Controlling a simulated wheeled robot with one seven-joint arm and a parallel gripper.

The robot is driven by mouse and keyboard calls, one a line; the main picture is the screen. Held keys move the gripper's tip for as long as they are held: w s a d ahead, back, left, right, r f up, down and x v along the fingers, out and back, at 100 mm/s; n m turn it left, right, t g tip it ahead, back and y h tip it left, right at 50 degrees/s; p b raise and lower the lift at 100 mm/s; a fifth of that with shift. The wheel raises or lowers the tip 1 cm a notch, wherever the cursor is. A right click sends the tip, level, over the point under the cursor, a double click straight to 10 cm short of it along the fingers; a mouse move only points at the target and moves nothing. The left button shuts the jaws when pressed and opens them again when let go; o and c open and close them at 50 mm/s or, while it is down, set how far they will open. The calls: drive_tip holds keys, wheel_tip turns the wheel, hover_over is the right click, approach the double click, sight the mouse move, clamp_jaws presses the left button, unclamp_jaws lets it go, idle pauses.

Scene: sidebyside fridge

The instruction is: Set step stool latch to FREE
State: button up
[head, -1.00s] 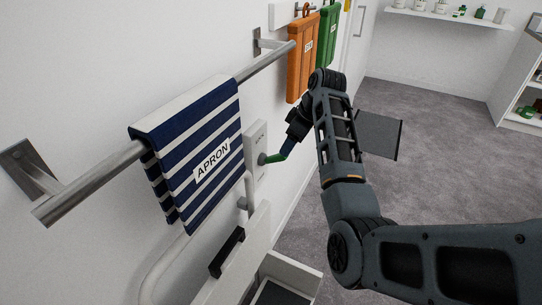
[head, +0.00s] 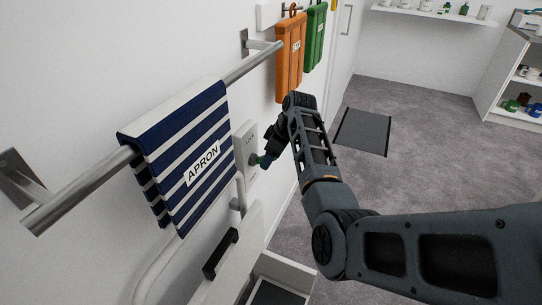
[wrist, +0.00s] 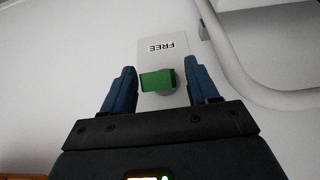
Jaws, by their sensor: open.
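The step stool latch is a pale plate (head: 244,150) on the wall beside the striped apron, with a green lever (head: 262,161) on a grey hub. In the wrist view the green lever (wrist: 157,80) lies roughly crosswise between my fingers. A FREE label (wrist: 161,48) shows upside down on the plate beyond it. My gripper (wrist: 161,82) is open, with one blue finger on each side of the lever and small gaps visible. In the head view my gripper (head: 266,156) is at the plate and partly hides the lever.
The apron (head: 187,160) hangs on a metal rail left of the latch. Orange (head: 291,58) and green (head: 315,38) boards hang beyond it. The folded white stool (head: 232,255) and its curved tube are below. Open carpet lies to the right, with a dark mat (head: 362,132).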

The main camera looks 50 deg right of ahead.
drive_tip(key=shift+c, duration=0.4)
clamp_jaws()
drive_tip(key=shift+s+f, duration=0.1)
drive_tip(key=shift+f, duration=0.05)
wheel_tip(320, 180, down, 8)
drive_tip(key=t+y+b, duration=0.4)
drive_tip(key=t+b, duration=0.8)
drive_tip(key=b, duration=1.6)
drive_tip(key=shift+s+r+t+y+b, duration=0.2)
drive_tip(key=shift+r+t+y+b, duration=0.05)
drive_tip(key=shift+t+y+b, duration=0.05)
drive_tip(key=shift+w+r+b, duration=0.1)
drive_tip(key=shift+b, duration=0.6)
drive_tip(key=shift+o, duration=0.4)
unclamp_jaws()
